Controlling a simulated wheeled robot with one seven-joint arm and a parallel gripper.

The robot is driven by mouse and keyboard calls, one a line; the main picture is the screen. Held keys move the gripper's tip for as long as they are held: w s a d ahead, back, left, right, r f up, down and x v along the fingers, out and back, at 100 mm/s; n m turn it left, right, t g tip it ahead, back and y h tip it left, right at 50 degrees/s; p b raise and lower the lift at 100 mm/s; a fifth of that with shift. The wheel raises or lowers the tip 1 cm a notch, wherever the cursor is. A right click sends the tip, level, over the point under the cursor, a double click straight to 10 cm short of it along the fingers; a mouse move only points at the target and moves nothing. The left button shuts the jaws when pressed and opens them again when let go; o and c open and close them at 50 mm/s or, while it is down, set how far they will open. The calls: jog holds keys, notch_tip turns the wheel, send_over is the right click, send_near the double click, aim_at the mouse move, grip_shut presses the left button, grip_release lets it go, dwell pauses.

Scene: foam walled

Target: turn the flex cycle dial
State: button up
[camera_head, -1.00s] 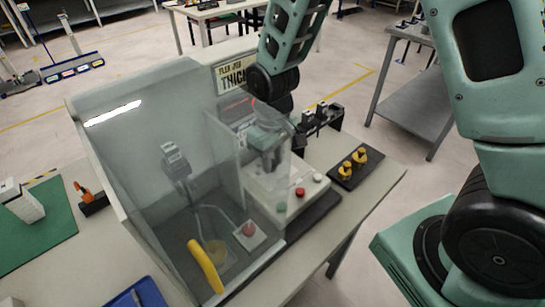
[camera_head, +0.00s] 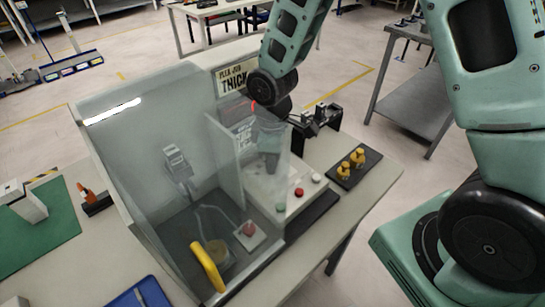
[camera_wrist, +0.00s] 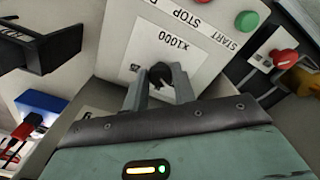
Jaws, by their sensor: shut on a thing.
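The flex cycle dial (camera_wrist: 160,74) is a small dark knob on a white plate marked "x1000", seen in the wrist view. My gripper (camera_wrist: 160,82) is shut on the dial, with one finger on each side of it. In the head view my gripper (camera_head: 270,160) points down at the control box (camera_head: 318,190), partly behind a clear panel. The dial is hidden there. A sign (camera_head: 236,76) reading "FLEX JOB THICK" stands behind my arm.
Green (camera_head: 280,207), red (camera_head: 299,192) and white (camera_head: 316,177) buttons line the box front. A clear-walled enclosure (camera_head: 150,150) with a yellow handle (camera_head: 207,267) stands left. Yellow pieces (camera_head: 358,157) on a black plate (camera_head: 345,178) stand right.

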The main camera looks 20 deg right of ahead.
dwell(0.3)
jog(key=o, duration=1)
notch_tip(320, 180, up, 18)
jog(key=shift+f+b, duration=0.25)
jog(key=shift+b, duration=0.1)
jog(key=shift+s, duration=0.1)
